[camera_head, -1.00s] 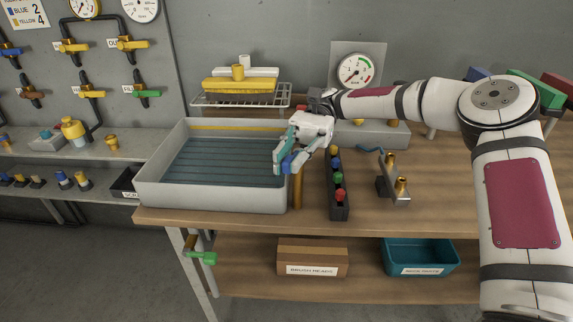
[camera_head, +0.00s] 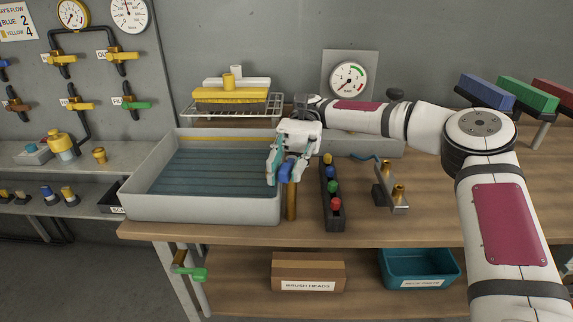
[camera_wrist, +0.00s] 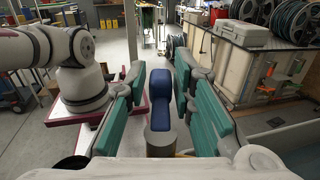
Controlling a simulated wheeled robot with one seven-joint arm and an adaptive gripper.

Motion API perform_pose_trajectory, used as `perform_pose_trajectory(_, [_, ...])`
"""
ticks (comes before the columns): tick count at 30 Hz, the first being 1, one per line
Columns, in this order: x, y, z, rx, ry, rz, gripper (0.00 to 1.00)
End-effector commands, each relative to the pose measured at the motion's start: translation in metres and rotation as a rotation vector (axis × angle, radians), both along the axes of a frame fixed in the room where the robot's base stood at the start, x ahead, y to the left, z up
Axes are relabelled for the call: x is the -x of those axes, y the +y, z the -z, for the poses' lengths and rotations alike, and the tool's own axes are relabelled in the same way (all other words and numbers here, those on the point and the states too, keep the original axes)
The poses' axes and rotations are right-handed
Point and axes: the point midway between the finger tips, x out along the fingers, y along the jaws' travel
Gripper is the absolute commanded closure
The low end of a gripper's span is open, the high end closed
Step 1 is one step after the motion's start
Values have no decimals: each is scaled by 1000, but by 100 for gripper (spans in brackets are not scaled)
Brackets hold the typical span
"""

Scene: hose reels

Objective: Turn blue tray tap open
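The blue tray tap has a blue handle (camera_head: 286,173) above a brass post (camera_head: 292,201) at the right front corner of the grey tray (camera_head: 208,208). My gripper (camera_head: 281,168) is at the handle, with its teal-padded fingers on either side of it. In the wrist view, the blue handle (camera_wrist: 160,98) stands between the fingers of my gripper (camera_wrist: 160,80), above a grey round base. Narrow gaps show on both sides, so the gripper looks open around the handle. The gripper partly hides the handle in the head view.
A rack of coloured knobs (camera_head: 331,195) and a metal bracket with brass fittings (camera_head: 393,189) stand just right of the tap. A pressure gauge (camera_head: 348,78) is behind. A green-handled valve (camera_head: 190,272) is below the bench edge.

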Motion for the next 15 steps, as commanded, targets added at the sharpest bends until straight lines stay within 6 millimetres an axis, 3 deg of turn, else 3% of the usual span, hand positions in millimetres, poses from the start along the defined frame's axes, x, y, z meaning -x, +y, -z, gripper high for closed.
perform_pose_trajectory(10, [0, 0, -2, -2, 1, 0, 63])
perform_pose_trajectory(15, [0, 0, -17, -5, 1, 1, 63])
